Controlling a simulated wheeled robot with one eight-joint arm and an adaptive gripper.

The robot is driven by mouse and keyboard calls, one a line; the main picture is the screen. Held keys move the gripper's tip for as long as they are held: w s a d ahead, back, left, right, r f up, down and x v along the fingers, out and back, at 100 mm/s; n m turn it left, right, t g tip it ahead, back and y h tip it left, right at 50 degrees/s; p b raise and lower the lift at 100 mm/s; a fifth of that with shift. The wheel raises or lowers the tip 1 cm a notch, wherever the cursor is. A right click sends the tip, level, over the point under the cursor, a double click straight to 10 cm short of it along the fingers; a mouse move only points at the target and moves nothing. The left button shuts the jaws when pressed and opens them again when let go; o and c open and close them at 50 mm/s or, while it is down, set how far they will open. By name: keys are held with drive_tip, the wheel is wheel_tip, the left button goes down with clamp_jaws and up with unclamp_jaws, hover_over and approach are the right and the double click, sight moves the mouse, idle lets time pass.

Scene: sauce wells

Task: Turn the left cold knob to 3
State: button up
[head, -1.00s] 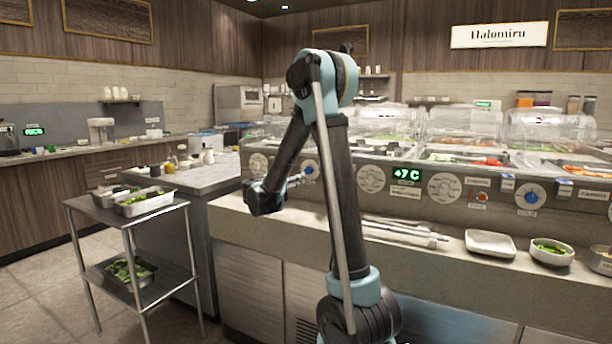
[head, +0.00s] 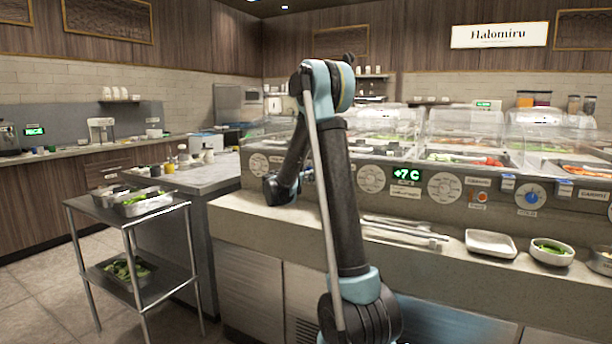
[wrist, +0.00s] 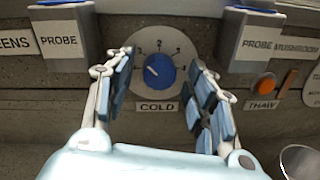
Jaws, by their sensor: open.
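The left cold knob (wrist: 159,70) is round and blue, on a pale numbered dial plate (wrist: 137,57) above a COLD label (wrist: 157,106). A short white mark on its face points to the upper left in the wrist view. My gripper (wrist: 162,62) is open, with one finger on each side of the knob. Gaps show between the fingers and the knob, so they do not look closed on it. In the head view, my arm hides the gripper and most of this knob. Another blue knob (head: 530,196) is farther right on the panel.
PROBE boxes (wrist: 62,32) (wrist: 252,40) flank the dial closely. An orange THAW button (wrist: 263,84) is at the right. Tongs (head: 405,230), a white tray (head: 490,243) and a bowl of greens (head: 551,250) lie on the ledge. A wheeled-height rack (head: 130,235) stands left.

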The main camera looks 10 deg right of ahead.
drive_tip(key=c, duration=1.1)
drive_tip(key=shift+o, duration=0.2)
drive_tip(key=shift+d, duration=0.1)
drive_tip(key=shift+m, duration=0.3)
drive_tip(key=shift+s+d+f+m+y, duration=0.1)
drive_tip(key=shift+m+y, duration=0.2)
drive_tip(key=shift+m, duration=3.85)
drive_tip(key=shift+s+m+y, duration=0.1)
drive_tip(key=shift+m+y, duration=0.2)
drive_tip(key=shift+m, duration=3.85)
